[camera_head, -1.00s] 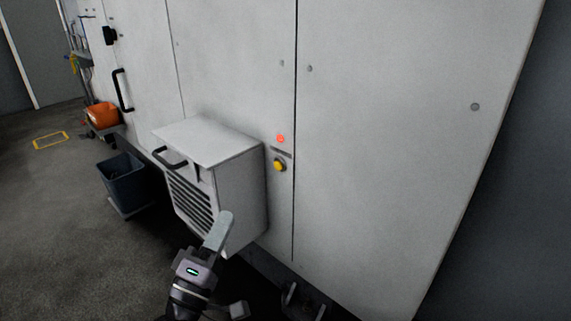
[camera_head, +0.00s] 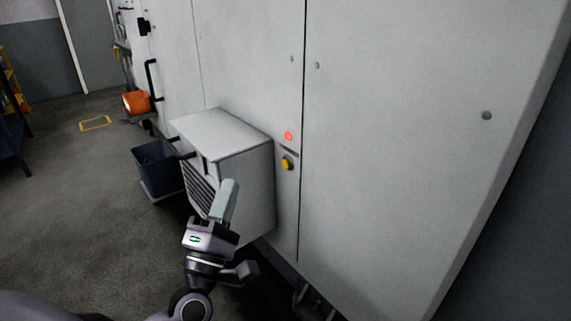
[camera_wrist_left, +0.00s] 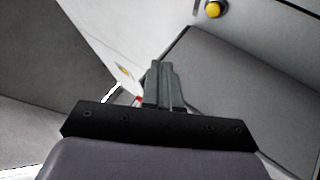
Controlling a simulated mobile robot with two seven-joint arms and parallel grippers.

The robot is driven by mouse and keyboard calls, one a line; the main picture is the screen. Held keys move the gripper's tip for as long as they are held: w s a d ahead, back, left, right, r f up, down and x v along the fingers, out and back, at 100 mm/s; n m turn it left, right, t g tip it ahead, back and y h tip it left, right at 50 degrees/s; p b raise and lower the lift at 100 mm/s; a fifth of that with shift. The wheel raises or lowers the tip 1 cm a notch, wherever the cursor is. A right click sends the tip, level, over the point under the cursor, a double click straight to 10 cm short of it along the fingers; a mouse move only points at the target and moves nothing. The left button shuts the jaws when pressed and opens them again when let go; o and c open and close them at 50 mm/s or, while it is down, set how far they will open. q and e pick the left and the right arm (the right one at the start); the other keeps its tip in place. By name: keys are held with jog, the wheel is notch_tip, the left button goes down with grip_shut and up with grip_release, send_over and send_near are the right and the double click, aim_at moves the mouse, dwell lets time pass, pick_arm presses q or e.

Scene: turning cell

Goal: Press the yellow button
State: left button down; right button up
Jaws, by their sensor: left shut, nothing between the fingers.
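The yellow button (camera_head: 286,163) is on the pale grey cabinet wall, just below a red light (camera_head: 288,136). It also shows at the top of the left wrist view (camera_wrist_left: 213,10), beyond the fingertips. My left gripper (camera_head: 229,184) is shut and empty, its fingers pointing up in front of the box-shaped housing. It is below and to the left of the button, clearly apart from it. In the left wrist view the closed fingers (camera_wrist_left: 159,66) point toward the wall. My right gripper is not in view.
The grey housing (camera_head: 222,134) with a vent and handle juts out left of the button. A dark bin (camera_head: 158,172) stands left of it. An orange container (camera_head: 137,102) is farther back.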

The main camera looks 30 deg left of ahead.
aim_at(286, 164)
pick_arm(q)
jog(key=shift+w+d+b, duration=0.15)
jog(key=shift+w+d, duration=0.45)
jog(key=shift+w, duration=0.75)
jog(key=shift+w+d+b, duration=0.1)
jog(key=shift+w+d, duration=0.45)
jog(key=shift+w, duration=0.85)
jog(key=shift+w+d+b, duration=0.15)
jog(key=shift+w+d, duration=0.45)
jog(key=shift+w, duration=0.75)
jog(key=shift+w, duration=0.15)
jog(key=shift+w+d, duration=0.15)
jog(key=shift+w, duration=0.1)
jog(key=shift+w+d, duration=0.1)
jog(key=shift+w, duration=0.2)
jog(key=shift+s, duration=0.1)
jog(key=shift+s+a, duration=0.3)
jog(key=shift+s, duration=0.3)
